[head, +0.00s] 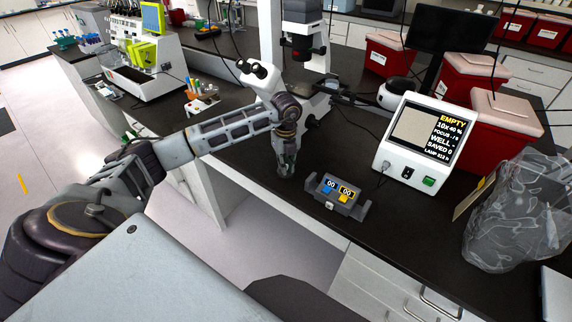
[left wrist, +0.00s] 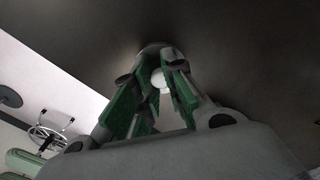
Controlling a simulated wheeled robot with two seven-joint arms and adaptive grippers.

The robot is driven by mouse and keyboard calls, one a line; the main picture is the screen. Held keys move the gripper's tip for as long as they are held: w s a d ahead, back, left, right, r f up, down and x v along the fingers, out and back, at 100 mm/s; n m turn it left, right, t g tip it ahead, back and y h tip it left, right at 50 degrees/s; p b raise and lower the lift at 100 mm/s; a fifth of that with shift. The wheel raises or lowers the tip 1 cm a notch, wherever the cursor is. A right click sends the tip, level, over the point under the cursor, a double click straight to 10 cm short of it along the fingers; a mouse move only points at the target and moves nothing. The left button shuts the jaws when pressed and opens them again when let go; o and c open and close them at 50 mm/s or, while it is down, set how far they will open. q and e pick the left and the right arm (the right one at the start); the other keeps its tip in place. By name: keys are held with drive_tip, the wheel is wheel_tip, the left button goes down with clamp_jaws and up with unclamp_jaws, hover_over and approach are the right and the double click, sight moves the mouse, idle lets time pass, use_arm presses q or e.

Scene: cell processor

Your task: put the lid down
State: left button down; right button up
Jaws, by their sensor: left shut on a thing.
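My left gripper (head: 287,172) points down over the dark bench top, near the bench's front edge and left of the small counter. In the left wrist view its green-padded fingers (left wrist: 158,95) are closed around a small pale round thing, which I take as the lid (left wrist: 159,78). The fingers hide most of it. The head view does not show the lid clearly, and I cannot tell whether it touches the bench. My right gripper is not in view.
The small counter with blue and yellow displays (head: 340,193) stands right of the gripper. A microscope (head: 262,80) stands behind it. A white screen unit (head: 416,143), red bins (head: 508,125) and a clear plastic bag (head: 515,215) are to the right.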

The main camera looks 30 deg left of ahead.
use_arm(q)
drive_tip(key=shift+f, duration=0.15)
drive_tip(key=c, duration=1.5)
unclamp_jaws()
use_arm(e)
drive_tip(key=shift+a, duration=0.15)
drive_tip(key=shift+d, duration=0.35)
use_arm(q)
wheel_tip(320, 180, up, 12)
drive_tip(key=shift+r+b, duration=0.2)
drive_tip(key=shift+b, duration=0.5)
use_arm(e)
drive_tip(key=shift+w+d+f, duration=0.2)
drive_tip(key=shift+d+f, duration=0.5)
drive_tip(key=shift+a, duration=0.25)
